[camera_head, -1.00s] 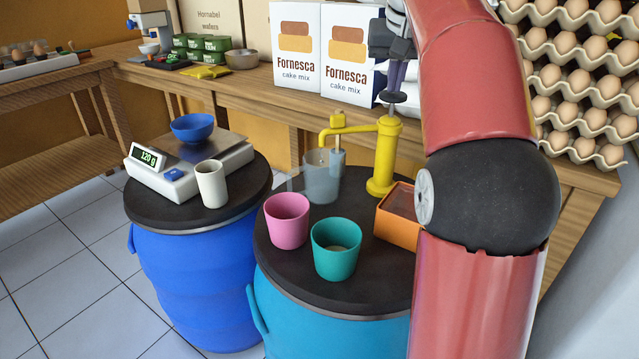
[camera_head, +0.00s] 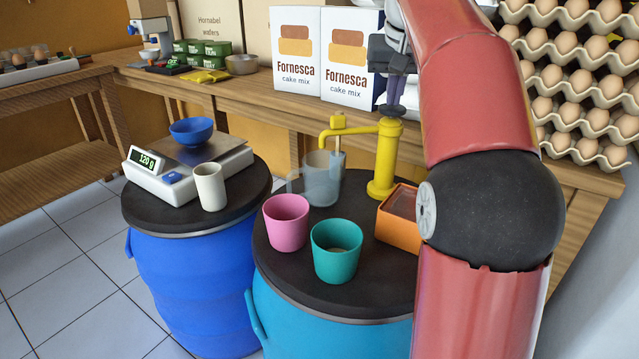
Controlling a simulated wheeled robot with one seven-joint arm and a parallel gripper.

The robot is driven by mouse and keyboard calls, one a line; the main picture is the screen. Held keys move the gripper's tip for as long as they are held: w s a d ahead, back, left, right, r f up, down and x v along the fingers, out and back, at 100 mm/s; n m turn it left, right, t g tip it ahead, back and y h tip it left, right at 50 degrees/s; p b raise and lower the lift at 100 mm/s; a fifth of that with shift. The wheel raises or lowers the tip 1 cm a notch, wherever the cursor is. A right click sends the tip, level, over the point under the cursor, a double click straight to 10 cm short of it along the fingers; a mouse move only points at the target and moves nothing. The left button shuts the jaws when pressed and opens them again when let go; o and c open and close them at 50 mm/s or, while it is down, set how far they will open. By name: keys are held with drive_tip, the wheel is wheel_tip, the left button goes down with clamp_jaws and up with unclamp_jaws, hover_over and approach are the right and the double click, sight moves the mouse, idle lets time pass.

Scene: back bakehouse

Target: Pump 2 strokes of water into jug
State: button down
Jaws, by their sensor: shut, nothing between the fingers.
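The yellow pump (camera_head: 384,160) stands on the black lid of the teal barrel, its spout reaching left. Its dark plunger knob (camera_head: 391,110) sits low, close to the pump's top. My gripper (camera_head: 394,98) points down right over the knob, shut and empty, with its fingertips at or touching it. The clear bluish jug (camera_head: 321,180) stands on the lid beneath the spout, its handle to the left. I cannot tell the water level in it.
A pink cup (camera_head: 286,224), a teal cup (camera_head: 337,252) and an orange box (camera_head: 400,219) share the barrel lid (camera_head: 300,292). Left is a blue barrel with a scale (camera_head: 190,168) reading 120 g, a blue bowl and a white cup (camera_head: 210,187). Cake mix boxes (camera_head: 348,60) stand behind.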

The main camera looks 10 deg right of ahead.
drive_tip(key=shift+r+p, duration=2.1)
drive_tip(key=shift+p, duration=0.3)
drive_tip(key=shift+f, duration=0.25)
drive_tip(key=shift+f+b, duration=1.55)
drive_tip(key=shift+f, duration=0.4)
drive_tip(key=shift+r+p, duration=2.2)
